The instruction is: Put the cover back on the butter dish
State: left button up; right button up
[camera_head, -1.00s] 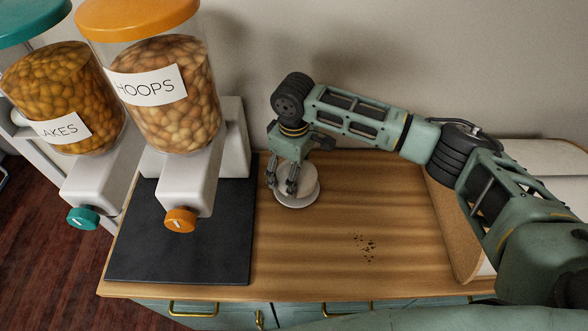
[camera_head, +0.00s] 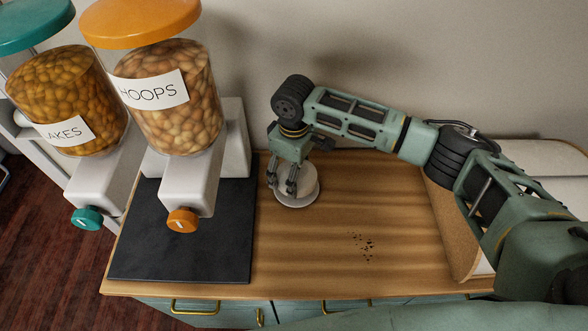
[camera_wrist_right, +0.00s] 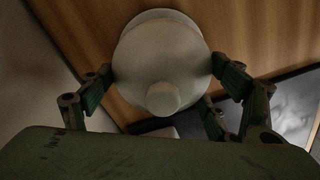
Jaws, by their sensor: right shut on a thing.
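My right gripper (camera_head: 283,188) points down over a round white butter dish (camera_head: 297,204) near the back of the wooden counter. In the right wrist view, the round pale cover (camera_wrist_right: 160,55) with its knob (camera_wrist_right: 163,98) sits between the fingers of my right gripper (camera_wrist_right: 162,72), which are shut on it from both sides. A wider pale rim shows behind the cover. The cover is at the dish, but I cannot tell whether it rests fully on it or is slightly raised. My left gripper is not in view.
Two cereal dispensers, with an orange lid (camera_head: 140,22) and a teal lid (camera_head: 30,24), stand at left. A dark mat (camera_head: 190,255) lies under the nearer one. A cork-backed roll (camera_head: 452,225) is at right.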

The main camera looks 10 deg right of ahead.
jog(key=shift+f, duration=1)
dwell(0.8)
jog(key=shift+f+p, duration=0.3)
jog(key=shift+p, duration=0.2)
jog(key=shift+p, duration=0.4)
dwell(0.8)
jog(key=o, duration=1.2)
jog(key=shift+r, duration=0.1)
jog(key=shift+r+p, duration=3.4)
jog(key=shift+p, duration=0.5)
jog(key=shift+c, duration=0.5)
